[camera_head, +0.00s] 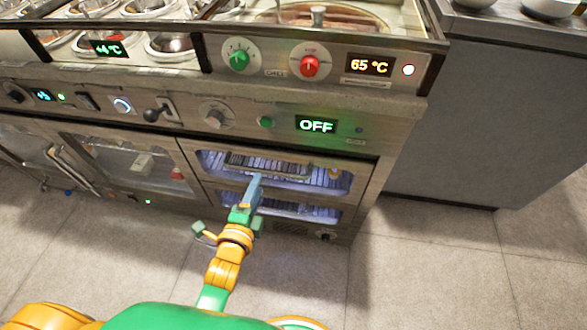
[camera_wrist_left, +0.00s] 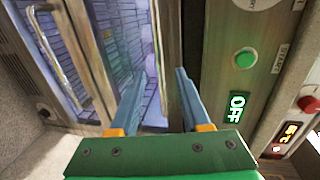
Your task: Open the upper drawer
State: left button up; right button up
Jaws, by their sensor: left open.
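The upper drawer (camera_head: 331,180) is the upper glass-fronted front under the OFF display, and it looks closed. Its bar handle (camera_head: 285,168) runs across the top of the window. My left gripper (camera_head: 256,182) is in front of this drawer, pointing at the handle. In the left wrist view my left gripper (camera_wrist_left: 160,75) has its two blue fingers apart. A thin upright bar (camera_wrist_left: 157,40), seemingly the handle, shows between the fingertips; I cannot tell whether they touch it. My right gripper is not in view.
The lower drawer (camera_head: 300,211) sits directly below; its handle (camera_wrist_left: 62,50) shows in the left wrist view. A control panel with the OFF display (camera_head: 316,125), knobs and a green button is above. Tiled floor (camera_head: 430,270) is clear in front. A grey cabinet (camera_head: 480,110) stands right.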

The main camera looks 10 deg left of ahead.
aim_at(261, 169)
pick_arm(q)
jog(key=x, duration=0.2)
jog(key=b+x, duration=0.1)
jog(key=x, duration=0.1)
jog(key=b+x, duration=0.1)
jog(key=x, duration=0.1)
jog(key=shift+w+a+f, duration=0.1)
jog(key=shift+w+a, duration=0.15)
jog(key=shift+a, duration=0.05)
jog(key=shift+w, duration=0.1)
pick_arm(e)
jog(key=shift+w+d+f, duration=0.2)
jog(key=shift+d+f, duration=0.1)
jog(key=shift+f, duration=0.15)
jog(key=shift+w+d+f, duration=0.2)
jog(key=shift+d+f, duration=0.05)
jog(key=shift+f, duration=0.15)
pick_arm(q)
jog(key=c, duration=0.7)
grip_shut()
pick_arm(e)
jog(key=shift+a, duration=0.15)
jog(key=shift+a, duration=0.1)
